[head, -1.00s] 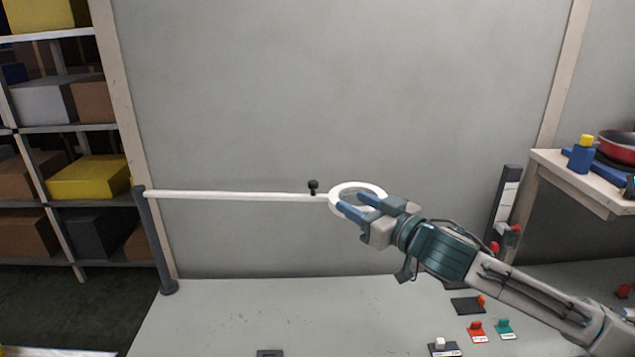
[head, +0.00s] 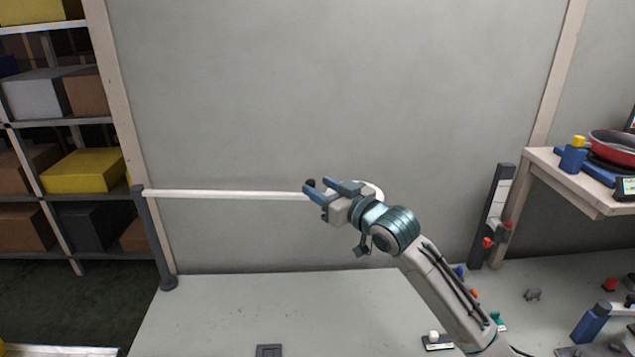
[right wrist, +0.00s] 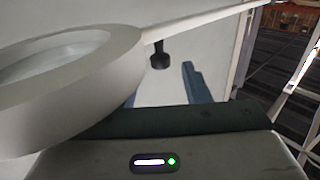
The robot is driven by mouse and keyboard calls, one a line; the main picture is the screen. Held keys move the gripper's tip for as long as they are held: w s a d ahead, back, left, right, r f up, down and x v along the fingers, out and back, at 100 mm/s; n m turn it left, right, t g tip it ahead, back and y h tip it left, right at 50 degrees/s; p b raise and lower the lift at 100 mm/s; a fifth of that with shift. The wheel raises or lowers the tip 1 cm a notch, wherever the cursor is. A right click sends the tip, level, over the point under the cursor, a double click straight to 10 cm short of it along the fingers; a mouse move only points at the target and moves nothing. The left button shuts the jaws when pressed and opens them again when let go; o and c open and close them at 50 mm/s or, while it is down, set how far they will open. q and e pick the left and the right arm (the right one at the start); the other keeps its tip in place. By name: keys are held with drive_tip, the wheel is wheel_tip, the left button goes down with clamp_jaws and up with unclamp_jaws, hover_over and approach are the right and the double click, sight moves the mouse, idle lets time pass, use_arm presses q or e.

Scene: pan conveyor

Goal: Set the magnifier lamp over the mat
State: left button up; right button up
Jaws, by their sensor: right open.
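The magnifier lamp has a long white arm (head: 225,194) reaching right from a grey post (head: 154,240). Its white ring head shows behind my right gripper in the head view, mostly hidden, and large at the left in the right wrist view (right wrist: 100,90). A small black knob (right wrist: 160,55) is on the lamp arm beside the ring. My right gripper (head: 317,187) is open at the knob, its blue fingers pointing left. I cannot tell whether the fingers touch it. My left gripper is not in view. I cannot make out the mat.
The grey bench top (head: 220,310) below the lamp is mostly clear, with a small dark block (head: 268,350) at its front. Small coloured parts lie at the right.

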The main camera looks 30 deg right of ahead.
drive_tip(key=shift+x, duration=0.85)
drive_tip(key=shift+s, duration=0.1)
clamp_jaws()
